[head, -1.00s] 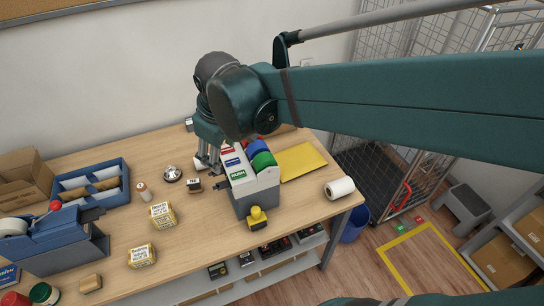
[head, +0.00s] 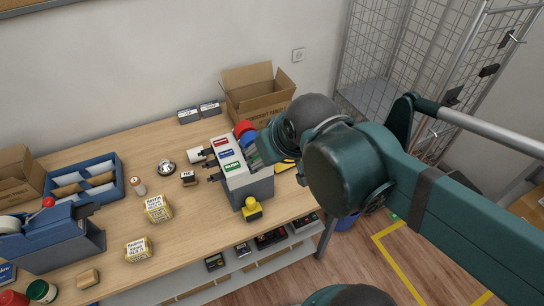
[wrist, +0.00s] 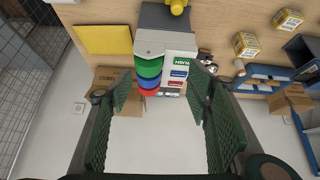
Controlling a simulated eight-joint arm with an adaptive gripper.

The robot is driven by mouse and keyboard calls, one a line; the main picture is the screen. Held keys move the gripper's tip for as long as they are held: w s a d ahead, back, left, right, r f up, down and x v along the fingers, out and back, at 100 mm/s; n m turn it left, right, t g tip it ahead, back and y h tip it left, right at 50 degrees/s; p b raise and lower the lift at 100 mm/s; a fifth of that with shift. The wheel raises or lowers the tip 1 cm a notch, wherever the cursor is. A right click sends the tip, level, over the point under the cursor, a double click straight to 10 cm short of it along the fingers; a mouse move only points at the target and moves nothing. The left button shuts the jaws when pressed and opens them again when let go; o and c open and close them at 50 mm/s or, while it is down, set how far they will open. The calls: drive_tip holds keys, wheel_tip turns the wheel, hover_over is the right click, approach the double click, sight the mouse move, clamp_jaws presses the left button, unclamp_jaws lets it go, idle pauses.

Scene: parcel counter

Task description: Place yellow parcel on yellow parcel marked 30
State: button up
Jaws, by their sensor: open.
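Two yellow parcels with white printed labels lie apart on the wooden counter, left of the grey dispenser. The farther yellow parcel (head: 158,208) also shows in the wrist view (wrist: 246,45). The nearer yellow parcel (head: 138,249) is in the wrist view too (wrist: 288,20). The label numbers are too small to read, so I cannot tell which is marked 30. My gripper (wrist: 161,85) is open and empty, its two pads spread below the dispenser in the wrist view.
The grey dispenser (head: 254,188) with coloured rolls stands between my gripper and the parcels. A yellow stamp-like object (head: 252,207) is at its front. A blue tray (head: 110,192), bell (head: 167,168) and tape dispenser (head: 60,238) stand left. An open carton (head: 258,98) is behind.

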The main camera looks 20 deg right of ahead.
drive_tip(key=shift+s+d+f+m, duration=0.15)
drive_tip(key=shift+s+d+m, duration=0.25)
drive_tip(key=shift+s+d, duration=0.1)
